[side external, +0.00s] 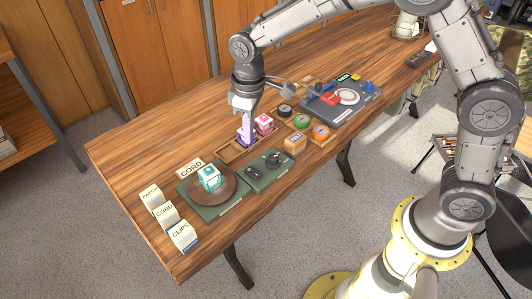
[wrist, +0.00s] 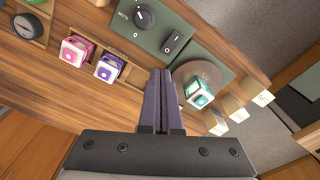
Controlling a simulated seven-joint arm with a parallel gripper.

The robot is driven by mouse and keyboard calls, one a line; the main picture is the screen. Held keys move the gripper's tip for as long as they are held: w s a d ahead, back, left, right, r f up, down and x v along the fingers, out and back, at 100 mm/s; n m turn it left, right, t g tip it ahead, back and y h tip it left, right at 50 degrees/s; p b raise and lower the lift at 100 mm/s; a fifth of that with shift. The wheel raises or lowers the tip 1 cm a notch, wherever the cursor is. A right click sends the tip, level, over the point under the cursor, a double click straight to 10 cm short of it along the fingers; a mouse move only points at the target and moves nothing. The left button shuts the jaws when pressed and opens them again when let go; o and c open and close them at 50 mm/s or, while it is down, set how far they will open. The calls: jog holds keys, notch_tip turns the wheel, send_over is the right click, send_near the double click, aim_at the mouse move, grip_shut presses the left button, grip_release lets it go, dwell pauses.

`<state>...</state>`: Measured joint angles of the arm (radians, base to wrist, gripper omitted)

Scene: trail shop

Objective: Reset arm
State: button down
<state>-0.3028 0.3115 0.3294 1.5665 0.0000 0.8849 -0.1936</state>
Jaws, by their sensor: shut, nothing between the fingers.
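My gripper (side external: 247,140) is shut and empty, with its fingers pointing down over the back part of the wooden table near the purple cube. In the wrist view the closed fingers of my gripper (wrist: 164,75) are seen in the middle of the picture, with nothing between them. The purple cube (wrist: 107,68) and the pink cube (wrist: 73,52) sit side by side in a wooden tray. In the side view the gripper partly hides the purple cube (side external: 244,132); the pink cube (side external: 264,122) shows beside it. A teal cube (side external: 209,177) rests on a round brown plate (side external: 226,193).
A green control box (side external: 264,170) with a knob and a switch stands beside the plate. Labelled blocks, CLIPS (side external: 183,236) among them, line the table's left end. Several coloured discs, one orange (side external: 321,132), and a grey device (side external: 361,102) lie to the right. The table's back left is clear.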

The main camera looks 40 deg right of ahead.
jog(key=s+d+r+m+t, duration=0.1)
jog(key=s+d+r+t, duration=0.1)
jog(key=s+d+r, duration=0.55)
jog(key=s+d+r+m+t, duration=0.2)
jog(key=s+d+r, duration=0.15)
jog(key=r, duration=0.65)
jog(key=s+d+f+m, duration=0.1)
jog(key=s+f, duration=0.1)
jog(key=s, duration=0.6)
jog(key=s+d+f+m+t, duration=0.1)
jog(key=s+f, duration=0.1)
jog(key=s, duration=0.5)
jog(key=shift+s+d+m, duration=0.25)
jog(key=shift+s+m, duration=0.05)
jog(key=shift+s, duration=0.05)
